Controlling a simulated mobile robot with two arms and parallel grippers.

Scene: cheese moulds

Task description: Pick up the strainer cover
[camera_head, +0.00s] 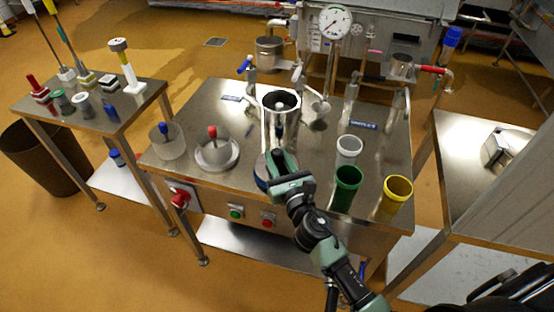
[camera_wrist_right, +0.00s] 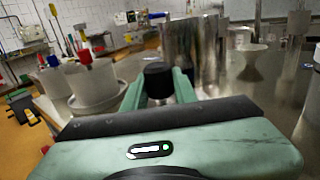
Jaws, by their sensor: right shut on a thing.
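My right gripper (camera_head: 280,158) reaches over the middle of the steel table. In the right wrist view its green fingers (camera_wrist_right: 160,85) are closed around a black knob with a pale metal stem, which I take to be the handle of the strainer cover (camera_wrist_right: 158,75). The rest of the cover is hidden behind the gripper body. In the head view a round piece with a blue edge (camera_head: 262,184) shows beside and below the gripper; I cannot tell whether it belongs to the cover. A tall steel cylinder (camera_head: 281,98) stands just behind the gripper. My left gripper is out of view.
On the steel table (camera_head: 240,115), a clear mould with a blue knob (camera_head: 168,146) and a white mould with a red knob (camera_head: 215,155) stand left. White (camera_head: 349,150), green (camera_head: 347,187) and yellow (camera_head: 396,196) cups stand right. A pressure gauge (camera_head: 334,20) rises behind.

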